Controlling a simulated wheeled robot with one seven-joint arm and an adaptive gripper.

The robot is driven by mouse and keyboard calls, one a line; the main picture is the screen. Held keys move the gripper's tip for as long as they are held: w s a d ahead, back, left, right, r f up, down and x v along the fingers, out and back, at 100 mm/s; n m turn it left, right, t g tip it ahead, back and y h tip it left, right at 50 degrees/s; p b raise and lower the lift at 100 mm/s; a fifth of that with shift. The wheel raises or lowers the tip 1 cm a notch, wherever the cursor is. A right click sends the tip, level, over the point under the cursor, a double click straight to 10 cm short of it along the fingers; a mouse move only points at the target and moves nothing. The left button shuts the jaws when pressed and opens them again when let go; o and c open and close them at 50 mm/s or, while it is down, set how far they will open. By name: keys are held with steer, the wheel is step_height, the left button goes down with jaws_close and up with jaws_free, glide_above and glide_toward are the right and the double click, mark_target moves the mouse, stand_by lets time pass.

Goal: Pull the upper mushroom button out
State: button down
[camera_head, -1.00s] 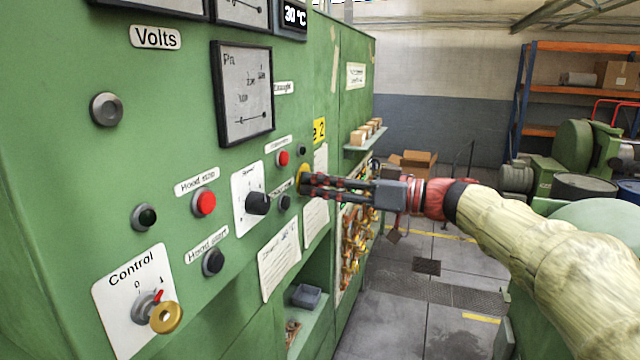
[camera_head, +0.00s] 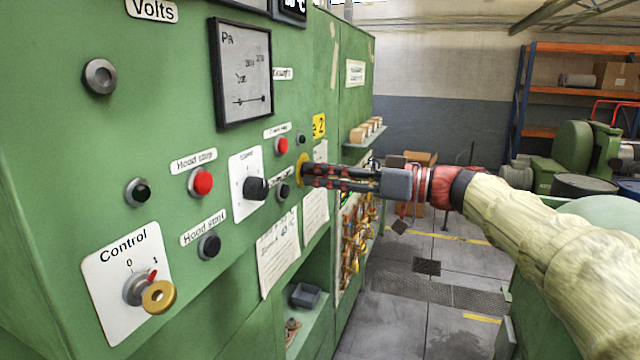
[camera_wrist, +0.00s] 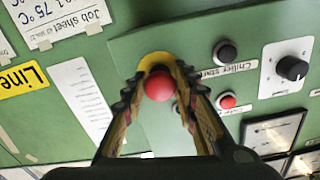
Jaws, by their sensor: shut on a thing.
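The upper mushroom button (camera_wrist: 158,86) is a red dome in front of a round yellow backing on the green panel. In the wrist view it sits between the two fingers of my gripper (camera_wrist: 158,78), which are shut on it from both sides. In the head view my gripper (camera_head: 308,175) reaches from the right to the panel. There the fingers hide the button's red head, and only part of the yellow backing (camera_head: 301,169) shows. I cannot tell from these views how far the button stands out.
Close by are a black rotary knob (camera_head: 255,189), a small red button (camera_head: 281,146) and a black button (camera_head: 283,191). A Hood stop button (camera_head: 203,182) and a key switch (camera_head: 150,290) are further left. A small shelf (camera_head: 363,140) juts out beyond.

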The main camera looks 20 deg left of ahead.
stand_by(0.3)
steer(key=c, duration=1.8)
jaws_free()
steer(key=shift+c, duration=0.2)
steer(key=shift+o, duration=1.1)
steer(key=shift+d, duration=0.3)
steer(key=shift+o, duration=1.2)
steer(key=shift+a, duration=0.15)
steer(key=d, duration=1.2)
steer(key=shift+s, duration=0.45)
